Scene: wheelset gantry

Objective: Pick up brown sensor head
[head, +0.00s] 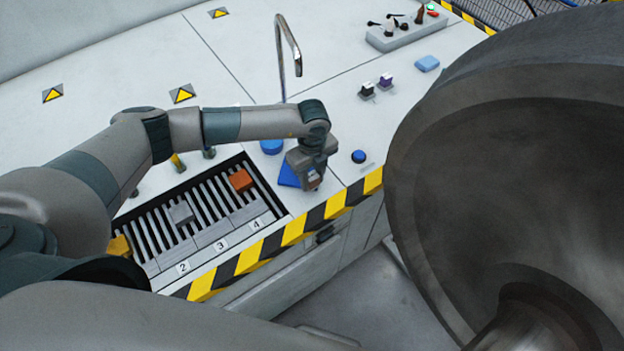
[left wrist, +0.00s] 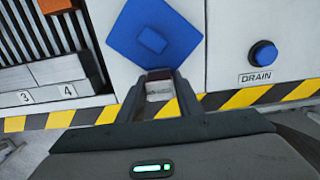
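My left gripper (head: 313,183) points down over the counter's front edge, just right of a blue plate (head: 288,173). A small brownish piece, which looks like the brown sensor head (head: 314,182), shows at its fingertips. In the left wrist view the piece (left wrist: 158,90) has a pale face and a darker brown edge and fills the gap between the fingers; they seem shut on it. The fingers hide its sides. The blue plate (left wrist: 125,32) lies just beyond the fingertips. My right gripper is not in view.
A slotted rack (head: 206,240) holds orange (head: 241,180), grey (head: 181,213) and yellow (head: 119,246) blocks. A blue drain button (head: 358,156), a thin tap (head: 290,45) and small white and purple-topped pieces (head: 385,81) stand nearby. A large metal wheel (head: 510,170) blocks the right.

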